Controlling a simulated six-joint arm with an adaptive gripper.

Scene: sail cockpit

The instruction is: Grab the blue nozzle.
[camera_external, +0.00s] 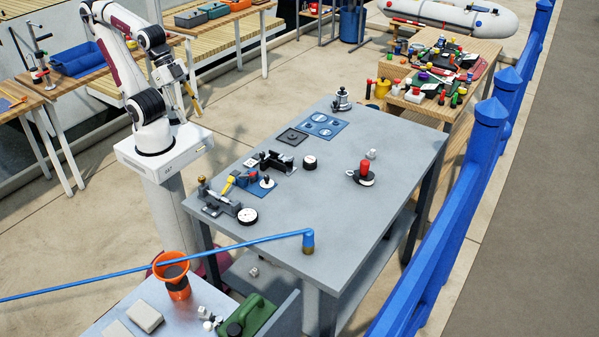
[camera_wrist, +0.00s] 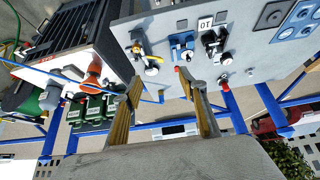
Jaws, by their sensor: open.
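The blue nozzle (camera_external: 308,240) is at the right end of a long thin blue hose (camera_external: 150,268). It bends down to a brass-coloured tip at the front edge of the grey table. My gripper (camera_external: 196,107) is up beside my arm's base, left of the table and well apart from the nozzle. In the wrist view its two yellowish fingers (camera_wrist: 159,76) are spread, with nothing held between them. A thin blue line crosses the left of the wrist view, but I cannot clearly make out the nozzle there.
The grey table (camera_external: 325,205) carries a dial gauge (camera_external: 247,216), clamps, a blue plate (camera_external: 320,125) and a red-topped part (camera_external: 364,168). An orange bucket (camera_external: 173,277) and a green can (camera_external: 248,317) stand in front. A blue railing (camera_external: 445,240) runs along the right. Bare tabletop lies behind the nozzle.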

